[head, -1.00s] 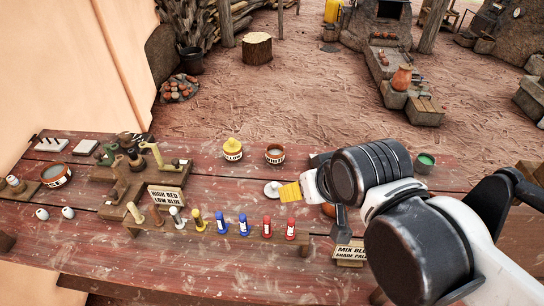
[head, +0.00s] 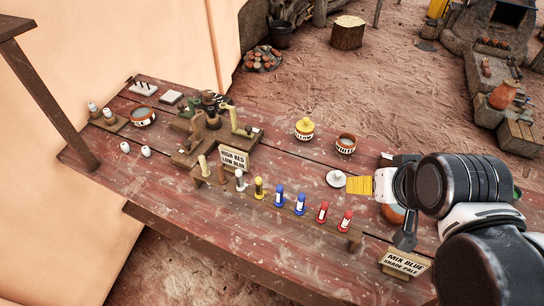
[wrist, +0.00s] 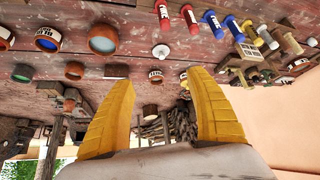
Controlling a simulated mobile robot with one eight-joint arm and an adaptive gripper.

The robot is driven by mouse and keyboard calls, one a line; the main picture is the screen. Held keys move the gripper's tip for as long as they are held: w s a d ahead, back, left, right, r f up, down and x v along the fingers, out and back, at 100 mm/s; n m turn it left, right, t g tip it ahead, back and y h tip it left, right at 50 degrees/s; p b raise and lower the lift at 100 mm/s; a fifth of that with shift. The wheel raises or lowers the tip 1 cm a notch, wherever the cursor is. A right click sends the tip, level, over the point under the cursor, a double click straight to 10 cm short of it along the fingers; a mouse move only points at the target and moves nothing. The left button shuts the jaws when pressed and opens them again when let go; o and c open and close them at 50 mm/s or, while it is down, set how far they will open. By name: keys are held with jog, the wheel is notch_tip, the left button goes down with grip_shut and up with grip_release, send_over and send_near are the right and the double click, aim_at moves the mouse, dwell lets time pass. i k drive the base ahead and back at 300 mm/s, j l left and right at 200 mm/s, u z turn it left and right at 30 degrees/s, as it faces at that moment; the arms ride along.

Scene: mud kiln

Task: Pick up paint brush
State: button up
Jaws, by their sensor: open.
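I cannot make out a paint brush for certain in either view. Small upright pieces in wood, white, yellow, blue and red stand along a wooden rack (head: 268,203) at the table's front. My gripper (head: 349,185) has yellow fingers and hangs over the right part of the red wooden table (head: 200,245), beside a small white round piece (head: 336,179). In the wrist view my gripper (wrist: 162,78) shows its two fingers wide apart with nothing held between them. My arm hides part of the table's right side.
A yellow-lidded pot (head: 304,129) and a brown bowl (head: 345,143) stand at the table's back. A "High red low blue" sign (head: 233,161) stands behind the rack. A "Mix blue" sign (head: 404,262) is near the front right.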

aim_at(223, 179)
jog(key=j+u, duration=0.35)
jog(key=i+j+u, duration=0.3)
jog(key=j+u, duration=0.35)
jog(key=j, duration=0.15)
